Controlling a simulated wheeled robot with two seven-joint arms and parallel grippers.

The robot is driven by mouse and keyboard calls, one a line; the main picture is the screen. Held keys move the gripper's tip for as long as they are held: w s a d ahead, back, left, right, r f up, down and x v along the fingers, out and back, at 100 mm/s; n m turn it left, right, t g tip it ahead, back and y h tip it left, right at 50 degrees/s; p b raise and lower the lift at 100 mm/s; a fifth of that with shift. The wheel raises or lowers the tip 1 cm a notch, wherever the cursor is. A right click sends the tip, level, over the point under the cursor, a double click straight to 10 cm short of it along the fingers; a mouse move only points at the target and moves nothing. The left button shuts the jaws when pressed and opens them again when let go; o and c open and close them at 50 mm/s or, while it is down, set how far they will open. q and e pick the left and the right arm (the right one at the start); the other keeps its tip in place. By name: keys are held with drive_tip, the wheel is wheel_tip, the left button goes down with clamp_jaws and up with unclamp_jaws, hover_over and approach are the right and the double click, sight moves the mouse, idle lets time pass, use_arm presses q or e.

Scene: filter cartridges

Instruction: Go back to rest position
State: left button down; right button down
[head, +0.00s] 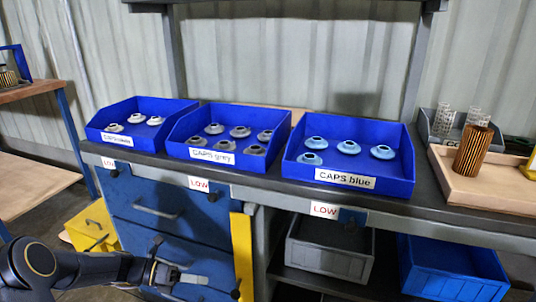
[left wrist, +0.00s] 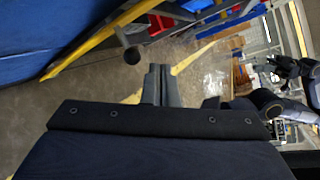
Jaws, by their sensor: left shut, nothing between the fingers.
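My left arm comes in at the lower left of the head view. Its gripper (head: 196,279) is in front of the blue drawer cabinet, below the worktop. In the left wrist view the two fingers (left wrist: 161,84) are together with nothing between them, over the floor. The left gripper is apart from all the bins. My right gripper does not show in the head view. A dark arm part of mine shows at the right of the left wrist view, but I cannot make out a gripper on it.
Three blue bins of caps, white (head: 168,106), grey (head: 277,125) and blue (head: 398,177), stand on the dark worktop. A wooden tray (head: 450,187) with a brown ribbed cartridge (head: 473,149) is at right. Below are a blue drawer cabinet (head: 140,195), a grey crate (head: 325,260) and a blue crate (head: 440,284).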

use_arm(q)
drive_tip(key=s+r+m+y, duration=0.7)
drive_tip(key=s+r+m, duration=0.7)
drive_tip(key=m, duration=0.1)
drive_tip(key=s+m+t+y, duration=0.4)
drive_tip(key=s+m+t, duration=0.1)
drive_tip(key=s+m, duration=0.85)
wheel_tip(320, 180, up, 33)
drive_tip(key=p, duration=3.3)
drive_tip(key=shift+s+a+g, duration=0.2)
drive_tip(key=shift+a+g, duration=0.1)
drive_tip(key=shift+a, duration=0.05)
drive_tip(key=shift+f, duration=0.1)
